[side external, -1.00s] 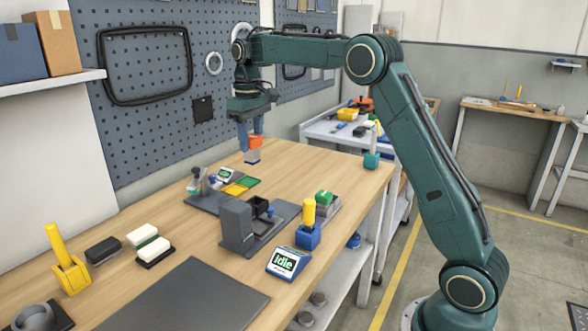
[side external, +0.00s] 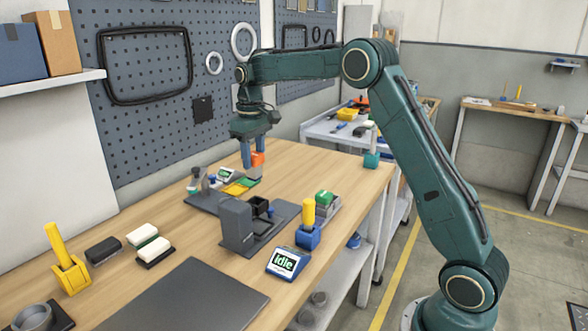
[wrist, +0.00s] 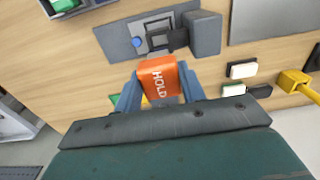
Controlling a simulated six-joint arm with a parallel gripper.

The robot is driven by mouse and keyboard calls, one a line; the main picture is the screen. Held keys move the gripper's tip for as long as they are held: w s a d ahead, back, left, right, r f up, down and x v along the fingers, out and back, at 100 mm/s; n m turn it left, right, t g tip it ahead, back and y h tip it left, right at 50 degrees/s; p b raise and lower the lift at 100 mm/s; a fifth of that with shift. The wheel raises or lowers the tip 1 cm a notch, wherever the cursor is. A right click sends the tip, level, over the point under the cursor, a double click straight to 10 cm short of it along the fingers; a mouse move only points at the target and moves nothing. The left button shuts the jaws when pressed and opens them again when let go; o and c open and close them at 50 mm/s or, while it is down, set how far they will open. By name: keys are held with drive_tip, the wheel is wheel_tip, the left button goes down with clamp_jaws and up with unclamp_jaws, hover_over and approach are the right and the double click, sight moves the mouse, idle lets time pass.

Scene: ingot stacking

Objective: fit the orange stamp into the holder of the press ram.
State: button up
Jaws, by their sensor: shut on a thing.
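My gripper (side external: 252,160) is shut on the orange stamp (side external: 258,159) and holds it above the table at the back, behind the press. In the wrist view the stamp (wrist: 158,78) reads "HOLD" and sits between my two blue fingers (wrist: 160,90). Its paler foot shows below it in the side view. The press has a tall grey block (side external: 236,225) on a dark base plate, with a black holder-like part (side external: 259,205) beside the block. In the wrist view this black part (wrist: 178,40) lies beyond the stamp, apart from it. I cannot make out the holder's opening.
A small station with green and yellow pads (side external: 236,189) lies left of the press. A green block (side external: 324,197) in a grey tray, a yellow-handled blue stand (side external: 308,234) and an "Idle" display (side external: 287,263) stand to the right.

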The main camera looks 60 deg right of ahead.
sight(254, 154)
drive_tip(key=shift+f, duration=2.9)
drive_tip(key=shift+f, duration=2.5)
idle(0.4)
drive_tip(key=o, duration=1.1)
drive_tip(key=shift+o, duration=0.2)
drive_tip(key=shift+r, duration=0.15)
wheel_tip(254, 154, up, 14)
drive_tip(key=shift+f, duration=0.2)
